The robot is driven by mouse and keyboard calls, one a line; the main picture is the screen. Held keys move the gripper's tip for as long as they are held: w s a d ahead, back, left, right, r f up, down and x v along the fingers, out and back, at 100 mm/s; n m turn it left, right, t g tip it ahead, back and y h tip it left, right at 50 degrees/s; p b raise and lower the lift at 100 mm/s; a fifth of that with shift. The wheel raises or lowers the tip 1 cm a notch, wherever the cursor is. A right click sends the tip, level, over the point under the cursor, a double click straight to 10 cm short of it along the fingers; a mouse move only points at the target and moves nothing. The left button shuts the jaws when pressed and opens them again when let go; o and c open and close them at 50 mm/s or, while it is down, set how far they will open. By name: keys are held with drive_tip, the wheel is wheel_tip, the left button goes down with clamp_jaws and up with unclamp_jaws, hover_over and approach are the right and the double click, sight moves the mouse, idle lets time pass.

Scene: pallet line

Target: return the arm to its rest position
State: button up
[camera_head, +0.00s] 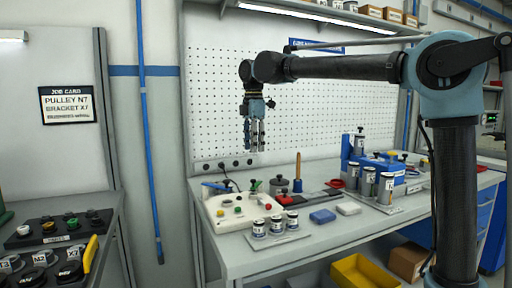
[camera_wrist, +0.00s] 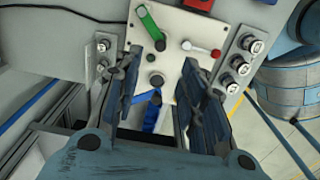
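My gripper (camera_head: 254,148) hangs pointing down, high above the left part of the workbench (camera_head: 300,258) and in front of the pegboard. My arm reaches leftward from the column at the right. In the wrist view the two fingers of my gripper (camera_wrist: 161,57) stand apart with nothing between them. A pale control panel (camera_wrist: 172,22) lies well below the fingers, with a green lever (camera_wrist: 153,28) and a red-knobbed lever (camera_wrist: 215,53). The same panel (camera_head: 222,222) shows on the bench in the head view.
Small labelled cylinders stand in a holder (camera_head: 292,237) at the bench front. A blue block (camera_head: 322,216) and a white block (camera_head: 348,209) lie beside it. Taller grey cylinders (camera_head: 386,188) and a blue fixture (camera_head: 384,164) stand at the right. A shelf (camera_head: 300,20) is overhead.

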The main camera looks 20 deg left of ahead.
drive_tip(key=w+d+f+m, duration=0.2)
drive_tip(key=d+f+m, duration=0.15)
drive_tip(key=d, duration=0.75)
drive_tip(key=w+d+f+m, duration=0.25)
drive_tip(key=d+m, duration=0.25)
drive_tip(key=d, duration=0.6)
drive_tip(key=w+d+f+m, duration=0.1)
drive_tip(key=d+f+m, duration=0.25)
drive_tip(key=d, duration=0.75)
drive_tip(key=s+d+f+m+t, duration=0.1)
drive_tip(key=s+d+f+m, duration=0.6)
drive_tip(key=d+f, duration=0.4)
drive_tip(key=s+d+f+m+t, duration=0.1)
drive_tip(key=s+d+f+m, duration=0.7)
drive_tip(key=d+f, duration=0.4)
drive_tip(key=shift+s+f, duration=0.45)
drive_tip(key=shift+f, duration=0.05)
drive_tip(key=shift+c, duration=0.6)
